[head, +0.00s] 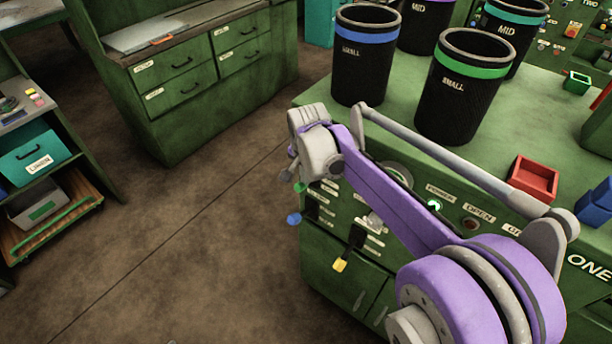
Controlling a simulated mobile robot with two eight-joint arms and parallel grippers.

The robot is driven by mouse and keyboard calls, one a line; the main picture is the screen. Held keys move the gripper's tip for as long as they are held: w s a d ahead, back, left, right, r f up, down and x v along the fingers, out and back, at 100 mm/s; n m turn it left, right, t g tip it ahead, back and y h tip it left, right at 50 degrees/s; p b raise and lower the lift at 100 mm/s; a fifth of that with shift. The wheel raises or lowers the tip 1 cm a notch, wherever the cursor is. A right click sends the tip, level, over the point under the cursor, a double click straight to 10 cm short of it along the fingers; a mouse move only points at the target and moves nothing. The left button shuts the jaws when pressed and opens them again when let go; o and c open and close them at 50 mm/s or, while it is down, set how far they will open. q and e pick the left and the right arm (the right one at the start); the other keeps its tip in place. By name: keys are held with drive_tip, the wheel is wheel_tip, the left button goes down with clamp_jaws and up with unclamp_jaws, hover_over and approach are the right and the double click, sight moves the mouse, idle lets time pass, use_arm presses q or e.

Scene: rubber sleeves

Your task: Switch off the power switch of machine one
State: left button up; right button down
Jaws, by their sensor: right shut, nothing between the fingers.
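Machine one is the green cabinet (590,285) at the right, marked "ONE" on its front. Its front panel carries a "POWER" label (440,193) with a lit green round light or button (434,205) just below it. I cannot tell whether this is the switch itself. My purple right arm crosses the panel and hides part of it. My right gripper (292,172) is at the arm's far end, left of the power label, in front of the cabinet's left edge. It is small and partly hidden, shut and empty. My left gripper is out of view.
Levers with blue (293,219) and yellow (340,264) ends stick out below my right gripper. Black bins, one with a green band (470,73), and a red tray (533,180) stand on the cabinet top. A drawer cabinet (190,80) stands behind.

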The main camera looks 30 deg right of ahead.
sight(302, 187)
drive_tip(key=shift+s+a+f, duration=0.1)
drive_tip(key=shift+a, duration=0.1)
drive_tip(key=shift+a+f+h, duration=0.1)
drive_tip(key=shift+h, duration=0.3)
drive_tip(key=shift+s+a+f+t+h+b, duration=0.25)
drive_tip(key=shift+a+f+t+h+b, duration=0.45)
drive_tip(key=shift+h, duration=0.4)
drive_tip(key=shift+s+a+f+n+t+h+b, duration=0.1)
drive_tip(key=shift+a+f+n+t+h+b, duration=0.05)
drive_tip(key=shift+f+h+b, duration=0.3)
drive_tip(key=shift+s+a+f+n+t+h+b, duration=0.15)
drive_tip(key=shift+f+h+b, duration=0.1)
drive_tip(key=shift+h, duration=0.3)
drive_tip(key=shift+w+d+r, duration=0.1)
drive_tip(key=shift+r+p, duration=0.75)
drive_tip(key=shift+r, duration=0.05)
